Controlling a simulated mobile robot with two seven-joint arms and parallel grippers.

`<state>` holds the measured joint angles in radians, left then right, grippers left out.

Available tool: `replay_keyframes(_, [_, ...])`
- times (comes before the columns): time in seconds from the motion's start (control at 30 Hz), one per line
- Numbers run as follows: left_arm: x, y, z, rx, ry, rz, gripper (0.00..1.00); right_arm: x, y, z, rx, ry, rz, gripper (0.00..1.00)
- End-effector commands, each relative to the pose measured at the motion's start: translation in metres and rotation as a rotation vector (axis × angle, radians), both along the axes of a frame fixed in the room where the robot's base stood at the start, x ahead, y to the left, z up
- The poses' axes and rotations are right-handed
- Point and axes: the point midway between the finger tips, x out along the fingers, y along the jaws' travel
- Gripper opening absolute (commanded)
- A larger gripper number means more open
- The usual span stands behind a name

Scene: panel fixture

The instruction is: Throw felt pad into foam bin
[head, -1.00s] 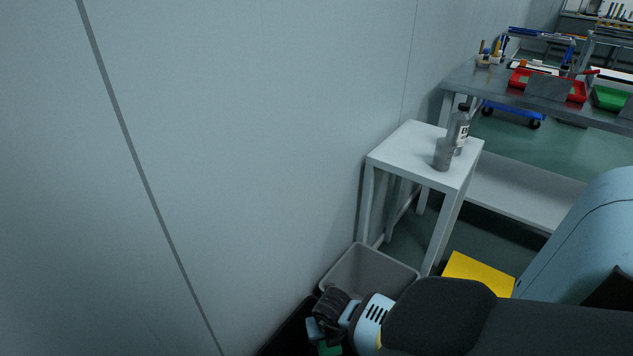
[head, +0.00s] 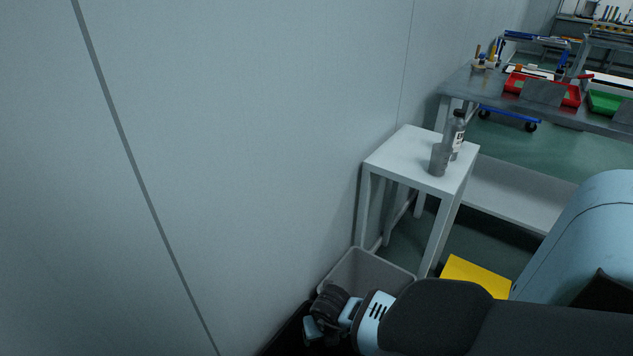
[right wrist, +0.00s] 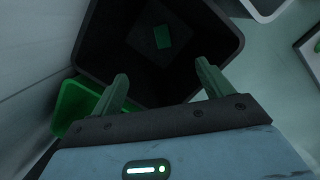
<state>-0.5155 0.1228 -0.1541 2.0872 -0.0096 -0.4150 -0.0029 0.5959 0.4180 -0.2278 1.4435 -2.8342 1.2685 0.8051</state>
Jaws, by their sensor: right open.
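A small green rectangle, which looks like the felt pad (right wrist: 163,37), shows inside a dark bin (right wrist: 218,20) in the right wrist view. I cannot tell whether it rests on the bottom or is still falling. My right gripper (right wrist: 163,88) is open and empty, with its fingers apart over the near rim of this bin. In the head view my right gripper (head: 314,330) hangs above the dark bin (head: 287,336), which is mostly cut off, and the pad does not show. No readable label tells which bin is for foam. My left gripper is out of view.
A grey bin (head: 345,257) stands behind the gripper, beside a white side table (head: 403,153) with a bottle (head: 457,130) and a grey cup (head: 438,160). A green bin (right wrist: 68,105) lies at the left in the right wrist view. A wall closes the left side.

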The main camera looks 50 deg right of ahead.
Motion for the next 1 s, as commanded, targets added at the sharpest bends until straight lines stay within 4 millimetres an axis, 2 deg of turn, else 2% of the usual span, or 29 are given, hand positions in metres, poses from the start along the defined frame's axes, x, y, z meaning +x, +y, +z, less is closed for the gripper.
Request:
replay_keyframes(0.1, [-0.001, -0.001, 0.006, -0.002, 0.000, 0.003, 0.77, -0.002, 0.002, 0.020, -0.001, -0.001, 0.002, 0.79])
replay_keyframes(0.3, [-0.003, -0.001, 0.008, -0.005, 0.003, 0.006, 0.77, -0.005, 0.004, 0.037, 0.001, 0.000, 0.001, 0.79])
replay_keyframes(1.0, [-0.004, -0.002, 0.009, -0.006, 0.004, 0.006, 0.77, -0.005, 0.004, 0.039, 0.001, 0.001, 0.000, 0.79])
